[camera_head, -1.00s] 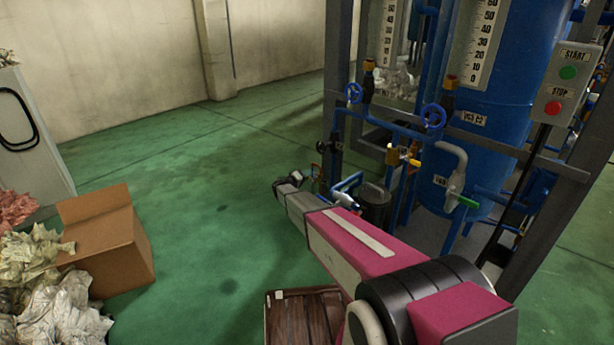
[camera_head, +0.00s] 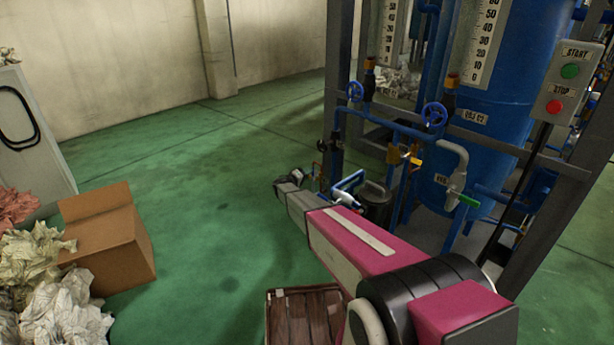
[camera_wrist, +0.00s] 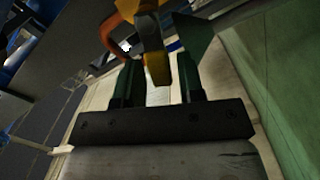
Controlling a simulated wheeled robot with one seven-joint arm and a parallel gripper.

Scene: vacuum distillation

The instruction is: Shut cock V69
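My gripper shows in the wrist view (camera_wrist: 158,82), with its two dark green fingers apart. A yellow-orange lever-like part (camera_wrist: 157,66) stands between the fingers, with a gap visible on both sides. An orange curved part (camera_wrist: 119,28) lies beyond it at the upper left. In the head view my arm reaches toward the low pipework at the left of the rig, and the fingertips cannot be made out. A cock with a yellow body (camera_head: 394,154) and one with a green handle (camera_head: 468,201) are on the rig's pipes. I cannot read a V69 label.
Blue handwheels (camera_head: 434,115) sit on the pipe above. A grey post (camera_head: 338,70) and the start/stop box (camera_head: 567,85) flank the blue tank (camera_head: 510,120). A cardboard box (camera_head: 105,240) and crumpled sheets (camera_head: 55,300) lie left. A brown crate (camera_head: 305,318) stands beneath my arm. Green floor is clear between.

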